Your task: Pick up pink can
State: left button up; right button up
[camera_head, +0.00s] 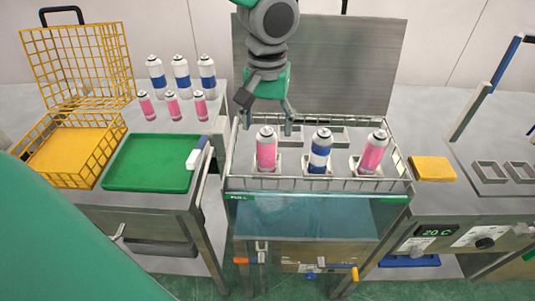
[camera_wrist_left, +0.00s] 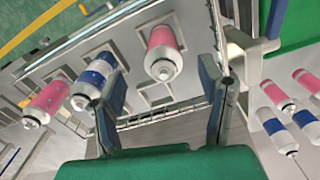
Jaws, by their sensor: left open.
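A pink can (camera_head: 266,152) with a silver top stands in the left holder of a wire-railed rack (camera_head: 290,184). A blue-banded white can (camera_head: 320,153) stands in the middle, and another pink can (camera_head: 372,156) is at the right, slightly tilted. My left gripper (camera_head: 268,118) hangs open above and just behind the left pink can, not touching it. In the left wrist view that pink can (camera_wrist_left: 160,48) lies beyond the gap between the open fingers (camera_wrist_left: 163,100), with nothing between them. My right gripper is out of view.
Several pink and blue-white cans (camera_head: 181,78) stand on the left table. A green tray (camera_head: 150,162) and yellow wire baskets (camera_head: 70,150) are there too. A tall metal panel (camera_head: 345,60) rises behind the rack. A yellow block (camera_head: 432,168) lies right of it.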

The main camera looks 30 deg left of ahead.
aim_at(270, 130)
pick_arm(q)
jog(key=f, duration=0.3)
jog(key=shift+w+f, duration=0.25)
jog(key=shift+w, duration=0.1)
jog(key=f, duration=0.5)
jog(key=shift+a+f, duration=0.1)
jog(key=shift+a, duration=0.2)
jog(key=shift+s, duration=0.15)
jog(key=c, duration=1.3)
